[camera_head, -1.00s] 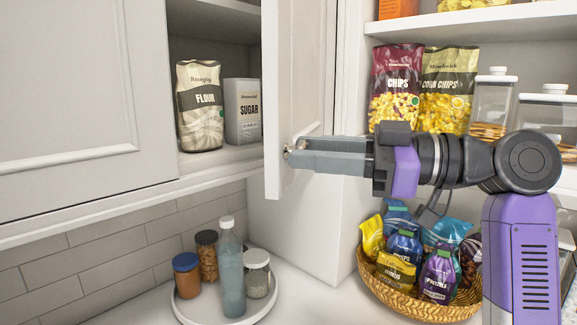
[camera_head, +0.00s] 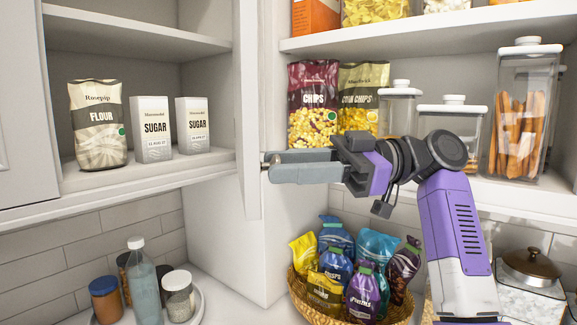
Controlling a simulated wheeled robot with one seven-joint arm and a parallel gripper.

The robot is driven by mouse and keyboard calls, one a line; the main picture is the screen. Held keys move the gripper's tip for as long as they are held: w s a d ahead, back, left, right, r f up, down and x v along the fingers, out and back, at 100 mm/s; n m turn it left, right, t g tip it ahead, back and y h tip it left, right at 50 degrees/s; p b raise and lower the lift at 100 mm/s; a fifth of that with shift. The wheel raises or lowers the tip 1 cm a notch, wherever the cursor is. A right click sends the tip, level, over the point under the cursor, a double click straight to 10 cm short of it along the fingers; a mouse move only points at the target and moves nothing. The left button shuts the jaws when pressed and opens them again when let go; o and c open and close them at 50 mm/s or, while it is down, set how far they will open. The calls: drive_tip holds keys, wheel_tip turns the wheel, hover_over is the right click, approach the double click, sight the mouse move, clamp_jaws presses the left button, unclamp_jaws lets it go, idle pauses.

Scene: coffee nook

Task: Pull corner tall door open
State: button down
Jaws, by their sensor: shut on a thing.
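The corner tall door (camera_head: 249,110) is a white cabinet door, seen nearly edge-on and swung well open. Behind it to the left, the cabinet's inside shows a flour bag (camera_head: 98,124) and two sugar boxes (camera_head: 152,128) on a shelf. My gripper (camera_head: 268,166) reaches in from the right and is shut on the small knob near the door's lower edge. The fingertips hide most of the knob.
A basket (camera_head: 316,312) of snack bags stands on the counter below my gripper. Bottles and jars stand on a round tray (camera_head: 198,304) at lower left. Open shelves (camera_head: 430,32) with chips and clear jars lie behind my arm.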

drive_tip(key=c, duration=1.1)
unclamp_jaws()
drive_tip(key=w+d+b, duration=0.1)
drive_tip(key=d+b, duration=0.1)
drive_tip(key=d, duration=0.5)
drive_tip(key=shift+d, duration=0.35)
drive_tip(key=shift+c, duration=0.2)
